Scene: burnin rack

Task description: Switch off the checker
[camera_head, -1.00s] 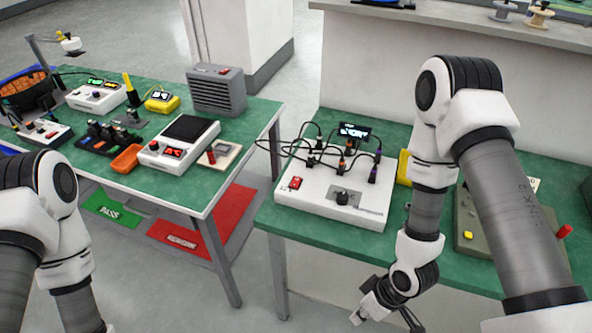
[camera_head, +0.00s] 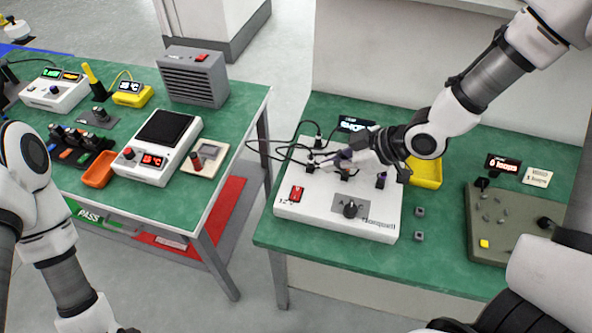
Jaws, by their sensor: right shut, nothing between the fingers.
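No label I can read names the checker. A white box (camera_head: 330,215) on the right table has a red rocker switch (camera_head: 296,193), a dark dial (camera_head: 350,208), black cables and a small lit display (camera_head: 356,124) behind it. An olive-grey box (camera_head: 482,259) with a yellow button (camera_head: 484,243) stands at the right, partly hidden by my arm. My right gripper (camera_head: 340,160) is shut and empty over the back part of the white box, among the cable plugs. I cannot tell whether it touches them. My left arm shows at lower left; its gripper is out of view.
A yellow tray (camera_head: 426,172) and two small grey cubes (camera_head: 420,212) lie right of the white box. Another white device (camera_head: 150,168), an orange tray (camera_head: 99,169) and a grey vented box (camera_head: 193,78) crowd the left table. A floor gap separates the tables.

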